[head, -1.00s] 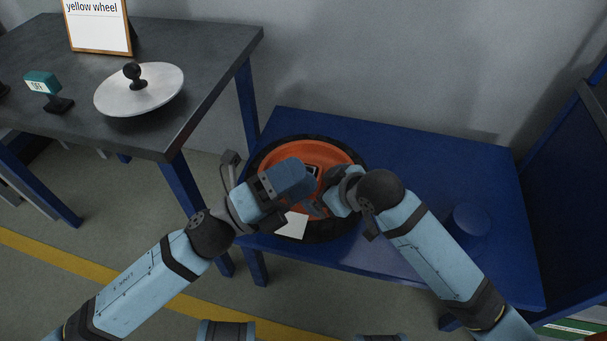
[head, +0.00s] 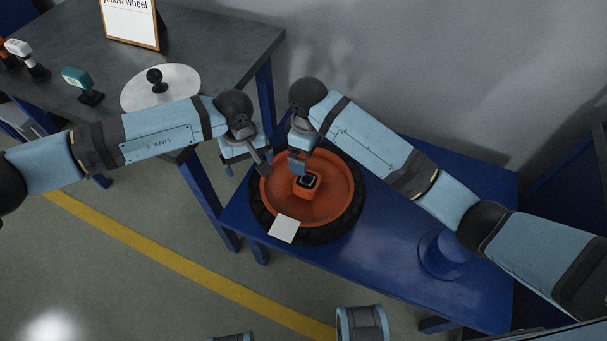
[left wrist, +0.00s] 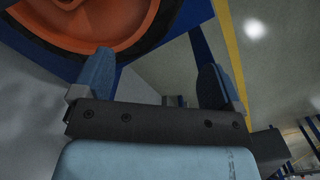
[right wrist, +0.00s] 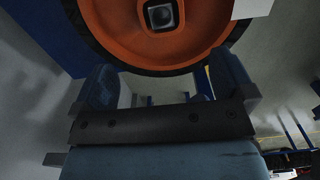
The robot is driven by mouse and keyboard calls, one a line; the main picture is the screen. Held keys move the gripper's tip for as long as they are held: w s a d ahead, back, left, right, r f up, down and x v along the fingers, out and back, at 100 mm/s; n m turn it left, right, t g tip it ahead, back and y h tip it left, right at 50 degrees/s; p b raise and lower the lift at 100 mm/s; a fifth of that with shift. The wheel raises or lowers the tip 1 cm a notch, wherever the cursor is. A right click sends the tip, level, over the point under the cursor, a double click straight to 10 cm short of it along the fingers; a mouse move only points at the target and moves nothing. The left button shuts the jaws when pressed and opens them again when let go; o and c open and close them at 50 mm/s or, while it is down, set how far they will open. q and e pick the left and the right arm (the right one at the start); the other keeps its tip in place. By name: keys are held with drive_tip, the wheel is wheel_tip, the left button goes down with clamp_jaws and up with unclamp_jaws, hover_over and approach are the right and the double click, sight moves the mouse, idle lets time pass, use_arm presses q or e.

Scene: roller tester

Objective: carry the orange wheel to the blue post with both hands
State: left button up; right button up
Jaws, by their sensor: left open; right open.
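The orange wheel (head: 332,208) with a black tyre lies flat on the left end of the blue table (head: 350,263). It also shows in the left wrist view (left wrist: 120,38) and the right wrist view (right wrist: 200,35). The blue post (head: 447,252) is a short cylinder at the table's right, partly behind my right arm. My left gripper (head: 258,160) is open and empty at the wheel's far left rim. My right gripper (head: 298,163) is open and empty over the wheel's far edge, close beside the left one. Any contact with the tyre is unclear.
A white square (head: 284,229) lies on the wheel's near side, and a dark square hub (head: 307,181) is at its middle. A grey workbench (head: 205,32) at left bears a white lid (head: 180,82) and a sign (head: 130,22). The wall is close behind the table.

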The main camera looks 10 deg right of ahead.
sight(255, 188)
use_arm(q)
drive_tip(key=shift+a+r, duration=0.15)
drive_tip(key=shift+r, duration=0.3)
use_arm(e)
drive_tip(key=shift+s+r, duration=0.25)
use_arm(q)
drive_tip(key=shift+f, duration=0.15)
use_arm(e)
drive_tip(key=shift+f, duration=0.1)
use_arm(q)
wheel_tip(255, 188, down, 14)
drive_tip(key=shift+r, duration=0.25)
use_arm(e)
wheel_tip(255, 188, down, 14)
drive_tip(key=shift+r, duration=0.2)
use_arm(q)
clamp_jaws()
use_arm(e)
drive_tip(key=c, duration=1.7)
clamp_jaws()
use_arm(q)
drive_tip(key=shift+w, duration=0.1)
use_arm(e)
drive_tip(key=shift+r, duration=0.1)
